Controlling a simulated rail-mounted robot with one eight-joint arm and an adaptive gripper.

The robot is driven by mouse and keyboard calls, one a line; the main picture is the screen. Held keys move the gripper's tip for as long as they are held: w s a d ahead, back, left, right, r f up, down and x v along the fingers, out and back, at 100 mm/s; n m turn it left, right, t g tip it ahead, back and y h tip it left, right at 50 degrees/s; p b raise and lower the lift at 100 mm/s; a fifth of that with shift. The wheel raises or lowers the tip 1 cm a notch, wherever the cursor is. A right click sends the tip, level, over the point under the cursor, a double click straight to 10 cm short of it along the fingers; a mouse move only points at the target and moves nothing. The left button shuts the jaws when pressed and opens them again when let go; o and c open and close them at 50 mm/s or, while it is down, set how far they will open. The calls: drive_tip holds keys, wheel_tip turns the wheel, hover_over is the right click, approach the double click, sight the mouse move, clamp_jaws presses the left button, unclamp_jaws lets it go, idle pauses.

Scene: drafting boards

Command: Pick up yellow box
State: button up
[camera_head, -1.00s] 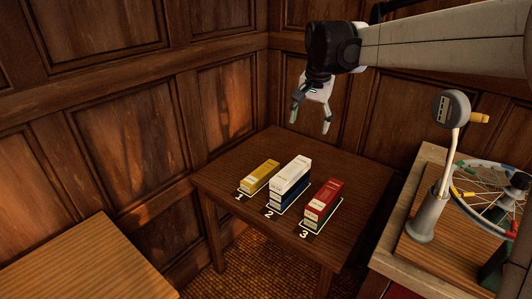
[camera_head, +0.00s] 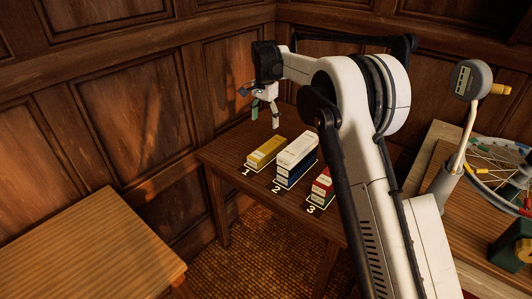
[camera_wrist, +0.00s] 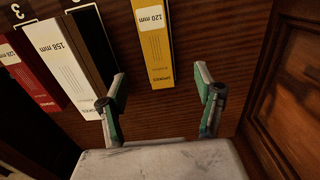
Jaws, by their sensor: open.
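The yellow box (camera_head: 266,151) lies on the dark table at the spot marked 1, left of the other boxes. In the wrist view the yellow box (camera_wrist: 153,45) has a white label reading 120 mm, and its upper end is cut off by the frame. My gripper (camera_head: 265,112) is above the table, behind the yellow box in the head view, and apart from it. In the wrist view my gripper (camera_wrist: 160,85) is open and empty, its fingers either side of the box's near end in the picture. The height between them is hard to judge.
A red box (camera_head: 321,187) at mark 3 is partly hidden by my arm. A wooden panel wall (camera_wrist: 290,90) borders the table. A wheel stand (camera_head: 445,180) is at right.

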sight(268, 147)
wheel_tip(268, 147, down, 9)
drive_tip(key=shift+r+b, duration=0.2)
drive_tip(key=shift+b, duration=0.45)
drive_tip(key=f, duration=0.2)
drive_tip(key=d+f+b, duration=0.1)
drive_tip(key=f, duration=0.1)
drive_tip(key=shift+d+f, duration=0.1)
drive_tip(key=shift+f, duration=0.55)
drive_tip(key=c, duration=1.4)
